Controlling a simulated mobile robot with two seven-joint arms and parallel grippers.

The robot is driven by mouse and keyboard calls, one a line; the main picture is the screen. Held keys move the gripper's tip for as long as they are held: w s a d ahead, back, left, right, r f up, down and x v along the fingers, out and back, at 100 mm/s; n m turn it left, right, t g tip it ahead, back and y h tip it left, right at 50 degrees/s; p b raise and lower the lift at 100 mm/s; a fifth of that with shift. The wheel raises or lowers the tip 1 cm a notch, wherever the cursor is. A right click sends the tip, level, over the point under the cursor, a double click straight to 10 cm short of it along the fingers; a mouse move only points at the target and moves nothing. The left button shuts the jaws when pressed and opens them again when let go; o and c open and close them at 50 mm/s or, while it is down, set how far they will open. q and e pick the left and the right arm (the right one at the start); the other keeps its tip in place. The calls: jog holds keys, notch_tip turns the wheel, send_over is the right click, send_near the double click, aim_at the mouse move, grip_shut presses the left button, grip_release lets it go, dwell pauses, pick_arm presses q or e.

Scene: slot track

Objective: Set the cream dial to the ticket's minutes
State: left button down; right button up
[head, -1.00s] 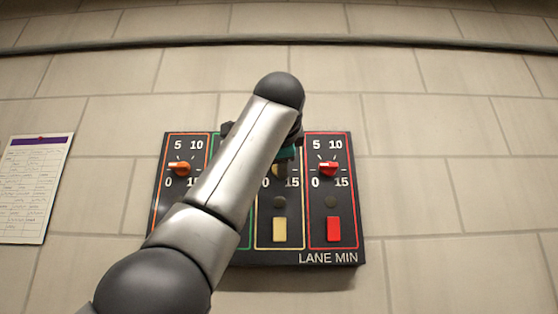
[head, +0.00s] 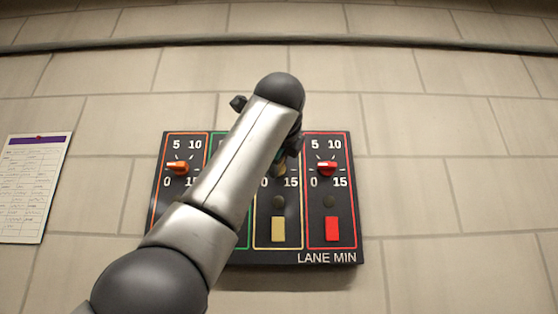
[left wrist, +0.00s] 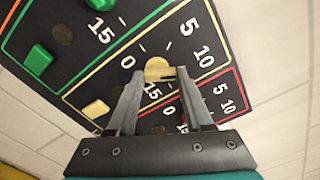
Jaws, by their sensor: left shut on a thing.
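The cream dial (left wrist: 157,66) sits in the cream-outlined lane of a black wall panel, with 0, 5, 10 and 15 printed around it. My left gripper (left wrist: 160,75) is shut on this dial, one finger on each side. I cannot tell clearly which number the dial points to. In the head view my left arm hides most of the dial and the gripper. A white sheet with a purple header (head: 33,190) hangs on the wall at the left; its writing is too small to read. My right gripper is not in view.
The panel (head: 305,258) also has an orange dial (head: 178,168) and a red dial (head: 327,168), both close beside the cream lane or my arm. A cream button (head: 279,229) and a red button (head: 332,229) are below. A green button (left wrist: 38,60) shows too. Tiled wall surrounds the panel.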

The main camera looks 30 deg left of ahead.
pick_arm(q)
jog(key=shift+f, duration=0.1)
dwell(0.4)
jog(key=shift+c, duration=1.5)
grip_release()
jog(key=shift+s, duration=0.1)
jog(key=b+v, duration=0.5)
jog(key=v, duration=1)
jog(key=shift+b, duration=0.4)
jog(key=shift+d, duration=0.1)
